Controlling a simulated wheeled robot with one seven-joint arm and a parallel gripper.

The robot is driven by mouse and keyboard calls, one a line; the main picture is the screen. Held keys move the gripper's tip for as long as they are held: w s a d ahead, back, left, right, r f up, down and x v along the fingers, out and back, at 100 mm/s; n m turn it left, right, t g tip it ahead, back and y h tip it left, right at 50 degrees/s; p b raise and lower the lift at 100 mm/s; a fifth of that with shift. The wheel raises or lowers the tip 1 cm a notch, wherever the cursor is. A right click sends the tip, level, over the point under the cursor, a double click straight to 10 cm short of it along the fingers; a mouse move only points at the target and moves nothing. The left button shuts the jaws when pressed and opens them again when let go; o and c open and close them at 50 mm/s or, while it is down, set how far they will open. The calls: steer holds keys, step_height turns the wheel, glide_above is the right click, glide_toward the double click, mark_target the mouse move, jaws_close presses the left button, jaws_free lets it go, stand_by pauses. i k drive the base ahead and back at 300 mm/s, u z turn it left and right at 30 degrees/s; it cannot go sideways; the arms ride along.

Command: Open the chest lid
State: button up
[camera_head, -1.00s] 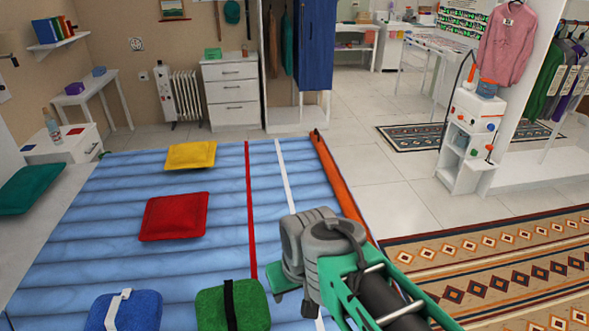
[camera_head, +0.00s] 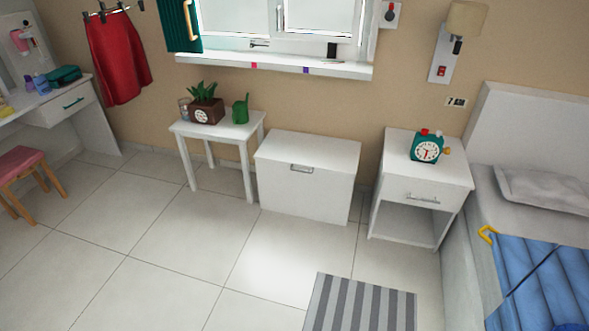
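A white chest (camera_head: 306,182) stands on the floor against the wall under the window. Its lid (camera_head: 309,149) is shut and its top is bare. A small grey handle (camera_head: 302,168) sits on the upper front, near the lid's edge. My gripper and arm do not show in this view, so I cannot see whether the gripper is open or shut.
A white side table (camera_head: 232,131) with a potted plant (camera_head: 205,103) stands left of the chest. A nightstand (camera_head: 421,186) with an alarm clock (camera_head: 428,147) stands right of it, beside the bed (camera_head: 536,225). The tiled floor in front is clear except for a striped rug (camera_head: 360,302).

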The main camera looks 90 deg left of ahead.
mark_target(333, 156)
steer(key=u, duration=3.2)
steer(key=i, duration=0.75)
steer(key=z, duration=0.95)
steer(key=i, duration=2.1)
steer(key=u, duration=2.6)
